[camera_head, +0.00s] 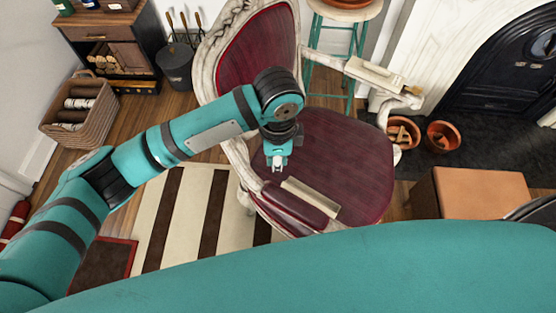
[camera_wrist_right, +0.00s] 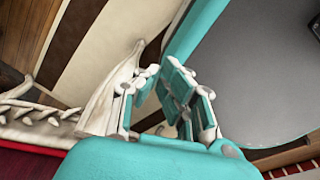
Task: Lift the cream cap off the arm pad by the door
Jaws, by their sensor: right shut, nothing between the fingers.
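A cream cap (camera_head: 311,198), a long flat strip, lies along the inner side of the dark red near arm pad (camera_head: 292,209) of the carved chair. A similar cream piece (camera_head: 375,75) covers the top of the chair's far arm. My left gripper (camera_head: 278,168) points down just above and left of the near cap, apart from it; its fingers are too small to tell open or shut. My right gripper (camera_wrist_right: 165,78) shows only in the right wrist view, shut and empty, beside pale carved wood (camera_wrist_right: 118,85). No cap is clearly visible in that view.
A striped rug (camera_head: 185,215) lies to the left. A tan box-like piece (camera_head: 480,190) stands right, with terracotta pots (camera_head: 443,136) by the black fireplace. A green-legged stool (camera_head: 345,12) stands behind the chair.

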